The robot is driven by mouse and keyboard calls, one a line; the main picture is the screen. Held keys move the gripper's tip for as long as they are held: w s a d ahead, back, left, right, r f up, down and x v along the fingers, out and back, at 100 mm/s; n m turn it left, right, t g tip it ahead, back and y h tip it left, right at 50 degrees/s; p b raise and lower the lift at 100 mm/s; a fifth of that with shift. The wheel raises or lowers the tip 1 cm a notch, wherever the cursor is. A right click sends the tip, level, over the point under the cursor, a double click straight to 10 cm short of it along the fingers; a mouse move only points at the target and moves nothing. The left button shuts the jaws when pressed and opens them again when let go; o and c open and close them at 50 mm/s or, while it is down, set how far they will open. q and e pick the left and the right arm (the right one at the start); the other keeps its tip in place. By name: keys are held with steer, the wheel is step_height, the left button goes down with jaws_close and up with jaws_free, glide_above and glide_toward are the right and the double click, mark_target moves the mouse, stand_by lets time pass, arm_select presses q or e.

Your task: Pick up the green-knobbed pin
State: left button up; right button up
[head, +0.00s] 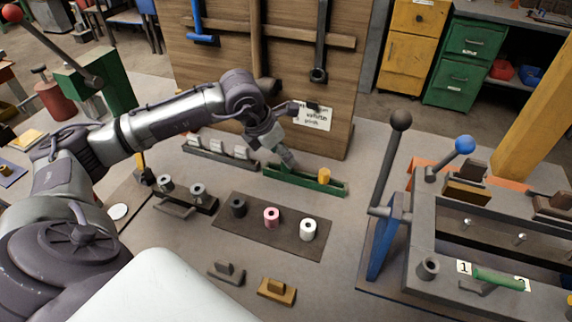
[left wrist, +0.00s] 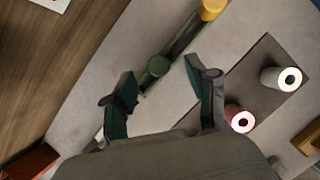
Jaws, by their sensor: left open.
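The green-knobbed pin (left wrist: 158,66) stands in the green rack (left wrist: 184,42), its round dark green top facing the left wrist camera. In the head view my left gripper hides the pin. My left gripper (left wrist: 163,84) is open, with one finger on each side of the line to the green knob. The knob shows between and just beyond the fingertips, and I cannot tell how far above it they are. In the head view the left gripper (head: 287,158) is over the left part of the green rack (head: 308,184).
A yellow-knobbed pin (head: 324,176) stands in the same rack, to the right. A dark mat (head: 255,230) with black, pink and white spools lies in front. A grey rack (head: 222,158) is to the left. A wooden board (head: 340,80) rises behind. A lever fixture (head: 395,215) stands right.

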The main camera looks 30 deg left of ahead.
mark_target(286, 169)
arm_select(q)
steer(key=p+x, duration=0.1)
steer(key=x, duration=0.3)
steer(key=shift+w+a+f, duration=0.1)
steer(key=shift+f, duration=0.3)
jaws_close()
steer(key=shift+r, duration=0.1)
